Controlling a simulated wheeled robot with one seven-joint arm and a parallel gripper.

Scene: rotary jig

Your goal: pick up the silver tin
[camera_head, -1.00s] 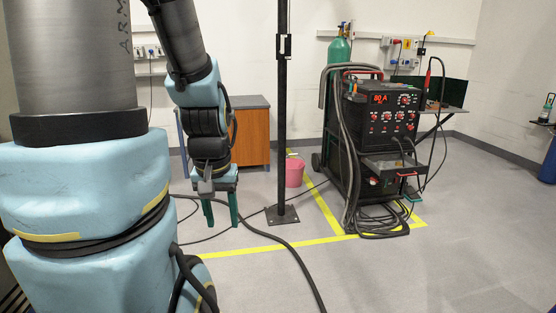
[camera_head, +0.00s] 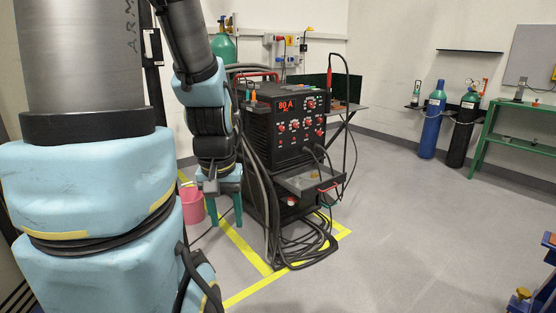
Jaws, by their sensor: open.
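I cannot make out a silver tin in the head view. My gripper (camera_head: 225,221) hangs down left of centre, in front of the welding cart's left side. Its two teal fingers point down and stand apart, with nothing seen between them. Small items on the green bench at the far right are too small to tell apart; one greyish thing (camera_head: 519,93) stands there.
A black welding machine (camera_head: 290,135) on a cart has an open drawer and coiled cables on the floor. A pink bucket (camera_head: 193,203) is left. Blue (camera_head: 431,125) and black (camera_head: 463,130) cylinders stand by the green bench (camera_head: 523,145).

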